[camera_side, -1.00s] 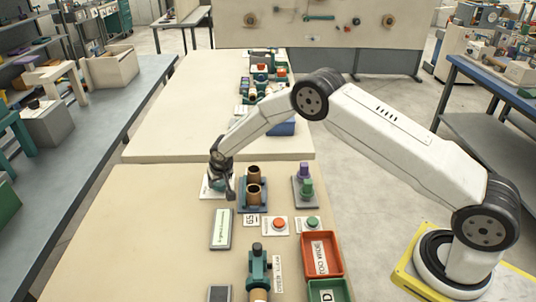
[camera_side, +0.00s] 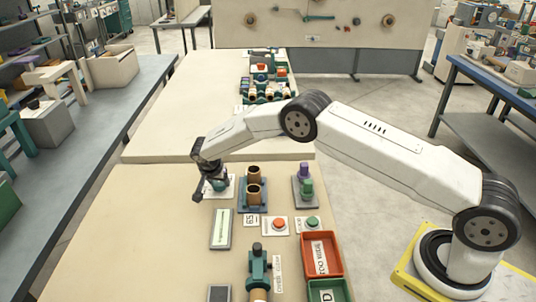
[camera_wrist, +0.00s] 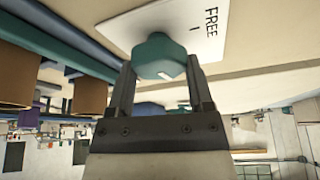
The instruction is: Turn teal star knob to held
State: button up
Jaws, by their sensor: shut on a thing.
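The teal star knob (camera_wrist: 158,55) sits on a white plate (camera_wrist: 237,22) in the wrist view. The plate bears the word FREE and a short tick mark; no HELD label shows. A white mark is visible on the knob's near side, pointing away from the FREE tick. My gripper (camera_wrist: 161,66) is shut on the knob, one finger on each side of it. In the side view, my gripper (camera_side: 206,184) is at the white plate (camera_side: 209,193), tilted, and the knob (camera_side: 221,182) shows partly beside it.
Brown cylinders (camera_side: 253,192) in a blue-grey holder stand close to the right of the plate. Beyond them are purple and green pegs (camera_side: 306,187). A grey panel (camera_side: 221,229), red and green buttons and a red tray (camera_side: 321,254) lie nearer. The table left of the plate is clear.

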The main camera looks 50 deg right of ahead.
jog(key=m+g, duration=0.1)
jog(key=m, duration=0.3)
jog(key=shift+a+g, duration=0.1)
jog(key=shift+g, duration=0.3)
jog(key=shift+f+m+g, duration=0.1)
jog(key=shift+m+g, duration=0.3)
jog(key=shift+m, duration=1.6)
jog(key=o, duration=1.3)
jog(key=shift+w, duration=0.1)
jog(key=shift+c, duration=0.2)
jog(key=v, duration=0.8)
jog(key=shift+w, duration=0.15)
